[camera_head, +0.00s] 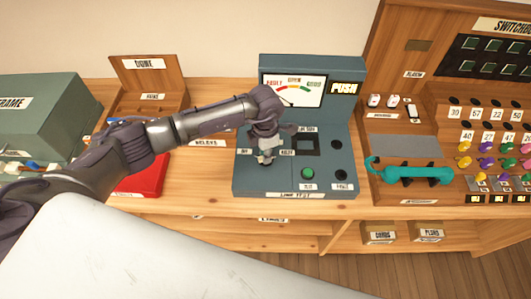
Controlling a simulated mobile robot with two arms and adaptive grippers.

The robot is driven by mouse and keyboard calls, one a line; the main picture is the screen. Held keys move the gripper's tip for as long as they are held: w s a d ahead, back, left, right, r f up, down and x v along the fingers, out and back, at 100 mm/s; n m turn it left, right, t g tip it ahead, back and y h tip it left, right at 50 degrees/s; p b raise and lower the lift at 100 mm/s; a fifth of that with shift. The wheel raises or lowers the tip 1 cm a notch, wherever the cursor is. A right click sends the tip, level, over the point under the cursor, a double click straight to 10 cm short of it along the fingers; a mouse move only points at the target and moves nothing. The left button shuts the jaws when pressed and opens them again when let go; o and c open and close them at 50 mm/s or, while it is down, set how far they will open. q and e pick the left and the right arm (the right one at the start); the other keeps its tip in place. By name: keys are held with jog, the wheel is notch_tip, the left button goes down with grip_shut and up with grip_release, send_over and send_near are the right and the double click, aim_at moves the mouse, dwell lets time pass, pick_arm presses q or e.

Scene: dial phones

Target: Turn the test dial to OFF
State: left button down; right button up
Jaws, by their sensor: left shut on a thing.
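The line test box (345,113) is a blue-grey unit in the middle of the counter. A green button (307,173) sits lower on the panel. My right gripper is not in view.
A switchboard (450,110) with a teal handset (412,171) and several colored plugs stands at the right. A wooden DONE tray (150,75), a red box (147,182) and a grey-green FRAME box (40,108) are at the left. Bare counter (205,175) lies left of the test box.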

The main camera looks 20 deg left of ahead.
pick_arm(q)
jog(key=n+b, duration=0.1)
jog(key=n, duration=0.2)
jog(key=n+b, duration=0.1)
jog(key=n, duration=0.2)
jog(key=shift+n, duration=0.4)
jog(key=n, duration=0.3)
jog(key=shift+n+b, duration=0.3)
jog(key=shift+b, duration=0.1)
jog(key=n, duration=0.3)
jog(key=shift+n, duration=0.3)
jog(key=n, duration=0.3)
jog(key=shift+n, duration=0.3)
jog(key=n, duration=0.2)
jog(key=shift+r+n, duration=0.1)
jog(key=shift+n, duration=0.3)
jog(key=n, duration=0.6)
jog(key=shift+w+p, duration=0.1)
jog(key=shift+p, duration=0.25)
jog(key=shift+n, duration=0.3)
